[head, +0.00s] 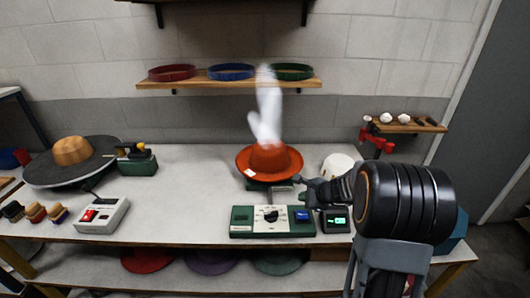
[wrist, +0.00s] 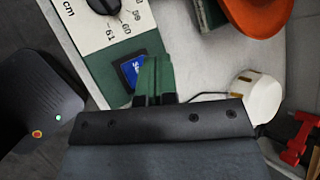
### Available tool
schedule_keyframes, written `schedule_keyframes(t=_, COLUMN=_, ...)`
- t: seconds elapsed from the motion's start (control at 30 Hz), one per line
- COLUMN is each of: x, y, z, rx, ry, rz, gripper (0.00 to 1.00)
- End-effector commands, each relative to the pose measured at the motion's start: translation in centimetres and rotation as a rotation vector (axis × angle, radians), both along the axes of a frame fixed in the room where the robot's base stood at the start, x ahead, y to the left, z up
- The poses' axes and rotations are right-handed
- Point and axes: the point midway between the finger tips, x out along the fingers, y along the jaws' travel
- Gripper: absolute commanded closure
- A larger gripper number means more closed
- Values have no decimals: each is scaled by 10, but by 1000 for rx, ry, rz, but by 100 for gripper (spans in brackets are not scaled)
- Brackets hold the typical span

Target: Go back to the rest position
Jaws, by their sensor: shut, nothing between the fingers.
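My gripper (head: 300,190) is at the front right of the orange hat, above the control box on the table. Its fingers are closed with nothing between them. In the wrist view the closed fingertips (wrist: 152,72) are over the blue button end of the box. The orange hat (head: 270,160) sits upright on its stand, with a small pale tag on the brim, and white steam (head: 265,105) rises over it. The green and white control box (head: 272,221) has a black dial and a blue button (head: 302,215). The gripper hides part of the area behind it.
A white dome (head: 338,163) and a small box with a lit green display (head: 335,219) are close to my gripper. A red clamp (head: 377,142) stands at the right. A shelf (head: 225,82) with hat bands hangs above. The table's middle left is clear.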

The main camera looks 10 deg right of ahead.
Motion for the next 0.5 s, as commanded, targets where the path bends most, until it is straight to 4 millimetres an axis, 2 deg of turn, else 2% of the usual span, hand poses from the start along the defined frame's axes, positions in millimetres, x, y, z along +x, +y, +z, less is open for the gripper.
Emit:
schedule_keyframes(t=0.07, x=-1, y=1, z=0, rx=-14, ry=-8, rz=28, gripper=100)
schedule_keyframes(t=0.17, x=-15, y=7, z=-11, rx=-76, ry=16, rz=149, gripper=100)
schedule_keyframes(t=0.23, x=-35, y=14, z=-18, rx=-143, ry=39, rz=281, gripper=100)
schedule_keyframes(t=0.3, x=-59, y=25, z=-14, rx=-240, ry=50, rz=457, gripper=100)
schedule_keyframes(t=0.5, x=-141, y=59, z=21, rx=-620, ry=43, rz=1057, gripper=100)
